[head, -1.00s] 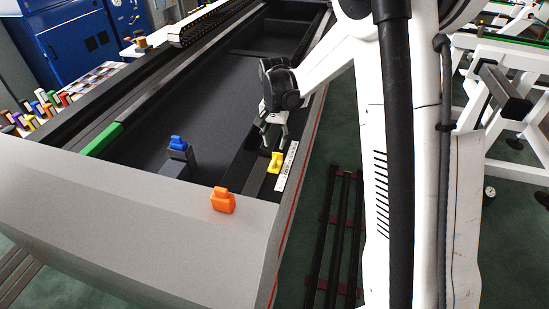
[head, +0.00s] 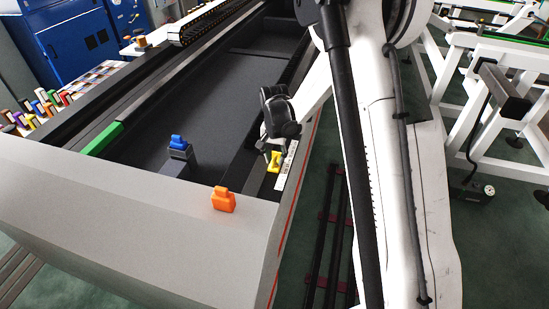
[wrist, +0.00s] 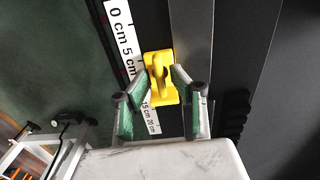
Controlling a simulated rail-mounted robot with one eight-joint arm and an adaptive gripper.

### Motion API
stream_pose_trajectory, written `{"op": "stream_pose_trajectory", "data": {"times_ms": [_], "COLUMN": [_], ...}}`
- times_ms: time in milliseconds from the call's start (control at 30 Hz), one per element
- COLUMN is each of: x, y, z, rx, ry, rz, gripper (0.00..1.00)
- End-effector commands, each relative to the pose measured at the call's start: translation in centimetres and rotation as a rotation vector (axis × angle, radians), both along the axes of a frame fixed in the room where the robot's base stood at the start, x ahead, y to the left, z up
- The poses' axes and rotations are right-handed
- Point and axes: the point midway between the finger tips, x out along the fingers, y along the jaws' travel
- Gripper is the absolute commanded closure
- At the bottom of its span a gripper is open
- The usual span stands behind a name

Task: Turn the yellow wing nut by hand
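The yellow wing nut (head: 274,161) sits on the dark right-hand rail of the rack, beside a white ruler strip (head: 286,166). In the wrist view the yellow wing nut (wrist: 161,92) shows from above, with its raised wing in the middle. My gripper (head: 269,150) is right at the wing nut, coming from behind it. In the wrist view my gripper (wrist: 161,72) has one finger on each side of the wing nut, spread apart. The tips are close to its sides; contact cannot be made out.
An orange piece (head: 223,199) stands on the grey front panel (head: 150,200). A blue piece (head: 178,143) on a dark block and a green strip (head: 102,138) are to the left. Several coloured pieces lie at the far left. The dark bed (head: 215,105) is mostly clear.

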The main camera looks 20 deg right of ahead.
Motion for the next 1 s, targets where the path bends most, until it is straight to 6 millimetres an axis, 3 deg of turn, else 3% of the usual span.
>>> {"op": "stream_pose_trajectory", "data": {"times_ms": [33,133,567,1000], "x": [0.0,0.0,0.01,-0.01], "y": [0.0,0.0,-0.01,0.0], "z": [0.01,0.01,-0.12,-0.39], "rx": [0.0,0.0,0.0,0.0], "ry": [0.0,0.0,0.0,0.0], "rz": [0.0,0.0,0.039,0.354], "gripper": [0.87,1.0,1.0,1.0]}}
